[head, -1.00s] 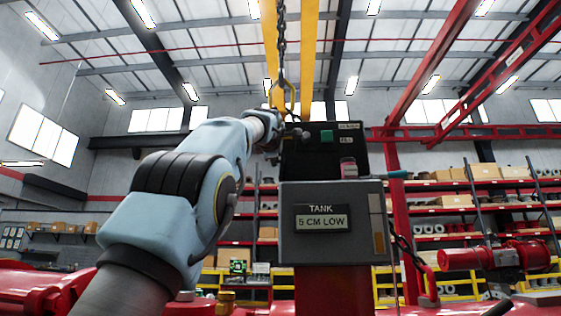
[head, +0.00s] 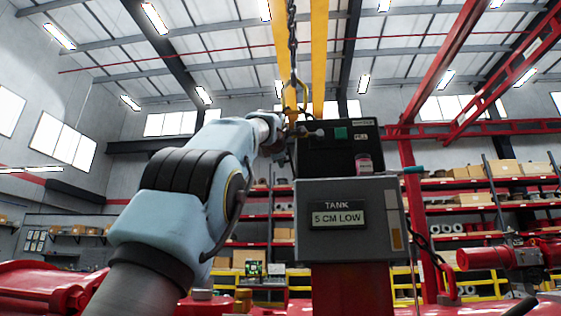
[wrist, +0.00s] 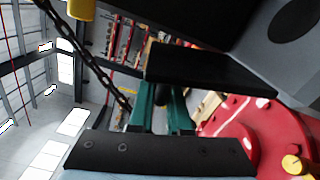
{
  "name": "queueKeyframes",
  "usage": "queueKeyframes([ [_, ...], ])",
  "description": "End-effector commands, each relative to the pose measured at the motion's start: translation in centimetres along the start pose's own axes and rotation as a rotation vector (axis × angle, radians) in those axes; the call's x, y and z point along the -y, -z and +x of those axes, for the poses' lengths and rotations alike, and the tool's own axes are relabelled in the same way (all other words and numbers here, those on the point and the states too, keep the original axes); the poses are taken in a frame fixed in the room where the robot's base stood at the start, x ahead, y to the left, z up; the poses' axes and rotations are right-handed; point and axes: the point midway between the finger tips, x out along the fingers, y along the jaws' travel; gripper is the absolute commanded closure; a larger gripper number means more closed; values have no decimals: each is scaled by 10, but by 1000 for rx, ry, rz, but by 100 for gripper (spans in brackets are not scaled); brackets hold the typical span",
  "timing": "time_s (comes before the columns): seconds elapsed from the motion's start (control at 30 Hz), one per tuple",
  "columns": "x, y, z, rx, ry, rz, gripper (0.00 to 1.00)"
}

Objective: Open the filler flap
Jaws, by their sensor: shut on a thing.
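The grey tank box (head: 350,245) reads "TANK 5 CM LOW" and stands on a red post. A black panel (head: 315,160) with a green patch stands upright above it. I cannot tell for certain whether this panel is the filler flap. My gripper (head: 296,134) is at the panel's upper left edge, partly hidden by my wrist in the head view. In the wrist view, the green fingers of my gripper (wrist: 162,92) are closed at a black plate (wrist: 210,72) beside a grey surface with a dark round spot. The plate hides the fingertips.
A small pink-and-clear jar (head: 363,163) is at the panel's lower right, near a teal handle (head: 412,170). A chain (head: 292,50) hangs close to my gripper. Red machinery (head: 500,255) is at right, and stocked shelves stand behind.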

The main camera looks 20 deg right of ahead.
Motion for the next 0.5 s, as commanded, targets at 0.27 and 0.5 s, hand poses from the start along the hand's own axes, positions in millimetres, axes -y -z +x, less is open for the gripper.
queueKeyframes([
  [0.27,-1,0,0,0,0,0,62],
  [0.5,0,0,0,0,1,0,55],
])
